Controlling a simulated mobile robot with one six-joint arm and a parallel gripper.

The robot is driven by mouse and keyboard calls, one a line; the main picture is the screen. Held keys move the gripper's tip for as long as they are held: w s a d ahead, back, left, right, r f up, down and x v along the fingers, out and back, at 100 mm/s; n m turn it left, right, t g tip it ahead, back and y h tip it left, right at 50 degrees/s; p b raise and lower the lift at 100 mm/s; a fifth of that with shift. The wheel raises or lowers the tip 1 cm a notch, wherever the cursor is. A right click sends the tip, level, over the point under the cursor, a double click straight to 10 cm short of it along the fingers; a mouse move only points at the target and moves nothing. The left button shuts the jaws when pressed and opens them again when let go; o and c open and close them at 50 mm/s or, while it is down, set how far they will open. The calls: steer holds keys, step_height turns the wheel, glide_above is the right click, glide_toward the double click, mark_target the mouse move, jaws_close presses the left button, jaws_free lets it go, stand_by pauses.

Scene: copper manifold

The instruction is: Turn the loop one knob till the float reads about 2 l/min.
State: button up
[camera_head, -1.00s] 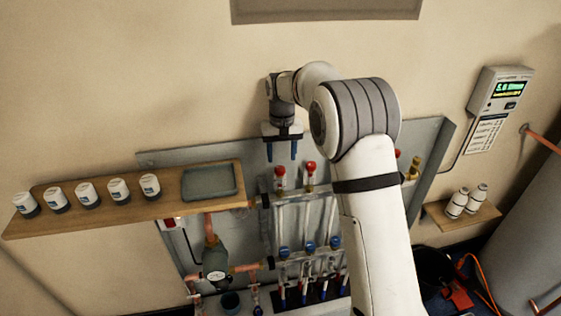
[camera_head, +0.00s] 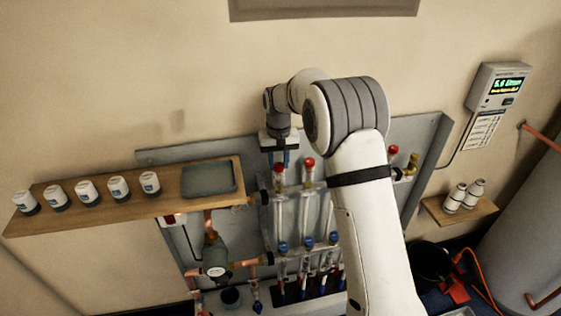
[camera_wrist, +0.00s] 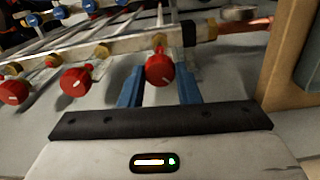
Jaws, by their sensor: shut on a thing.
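Red knobs top the flow tubes on the grey wall panel. The leftmost, the loop one knob (camera_head: 279,168), has my gripper (camera_head: 279,160) over it from above. In the wrist view the red knob (camera_wrist: 160,68), with a white mark, sits between the blue fingers of my gripper (camera_wrist: 163,78), which is shut on it. The loop one tube (camera_head: 279,215) runs down from the knob to a blue cap. Its float and scale are too small to read. The meter (camera_head: 498,87) on the wall at the right has a lit green display, seeming to show about 5.6 l/min.
A second red knob (camera_head: 308,163) stands close to the right; two more red knobs show left in the wrist view. A wooden shelf (camera_head: 110,204) with several white-lidded jars and a grey tray (camera_head: 209,191) is at left. A small shelf (camera_head: 440,212) holds two bottles.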

mark_target(279, 164)
steer(key=shift+c, duration=1.4)
steer(key=n+b, duration=0.1)
steer(key=n, duration=0.3)
steer(key=shift+n, duration=0.4)
steer(key=o, duration=0.9)
steer(key=shift+o, duration=0.3)
steer(key=shift+r, duration=0.1)
step_height(279, 164, up, 8)
steer(key=shift+f+b, duration=0.2)
steer(key=shift+b, duration=0.5)
